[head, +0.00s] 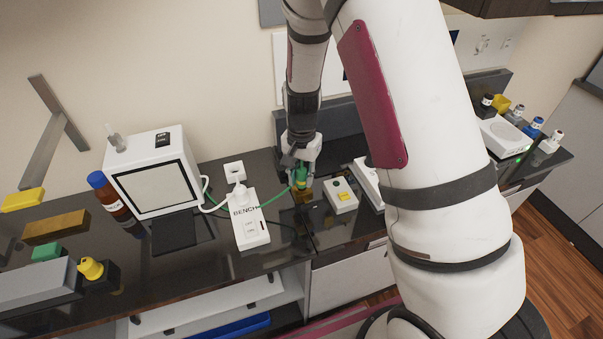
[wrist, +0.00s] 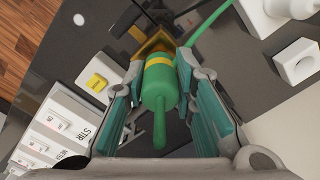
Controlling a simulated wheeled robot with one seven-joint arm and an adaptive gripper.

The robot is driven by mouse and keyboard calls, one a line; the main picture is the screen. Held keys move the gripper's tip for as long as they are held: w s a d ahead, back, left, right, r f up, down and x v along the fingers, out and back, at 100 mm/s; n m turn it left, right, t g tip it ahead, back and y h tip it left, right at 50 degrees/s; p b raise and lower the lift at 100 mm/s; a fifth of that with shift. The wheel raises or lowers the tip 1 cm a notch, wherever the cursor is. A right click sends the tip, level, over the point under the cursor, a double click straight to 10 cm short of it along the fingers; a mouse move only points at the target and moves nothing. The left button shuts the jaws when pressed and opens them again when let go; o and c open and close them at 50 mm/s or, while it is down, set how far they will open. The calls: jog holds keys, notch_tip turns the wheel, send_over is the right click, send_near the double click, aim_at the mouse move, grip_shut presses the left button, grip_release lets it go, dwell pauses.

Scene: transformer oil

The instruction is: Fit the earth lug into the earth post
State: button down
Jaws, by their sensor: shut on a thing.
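My gripper (wrist: 160,72) is shut on the green earth lug (wrist: 158,90), its fingers on either side of the body. The lug has a yellow band and a narrow green tail pointing to the bottom of the wrist view. A brass block, which looks like the earth post (wrist: 152,44), sits just beyond the lug's far end. The lug hides part of it, so I cannot tell whether they touch. In the head view the gripper (head: 299,168) points down over the bench, with the green lug (head: 300,178) at its tips and the brass post (head: 304,197) just below.
A green cable (head: 272,202) runs left past a white power strip (head: 246,225). A white box with a yellow button (head: 341,195) stands close on the right. A white screen unit (head: 152,180) and a brown bottle (head: 112,199) stand further left on the dark bench.

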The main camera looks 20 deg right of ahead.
jog(key=shift+f, duration=0.6)
jog(key=c, duration=1.2)
grip_release()
jog(key=shift+c, duration=0.2)
jog(key=shift+r, duration=0.1)
notch_tip(320, 180, up, 12)
jog(key=shift+f, duration=0.1)
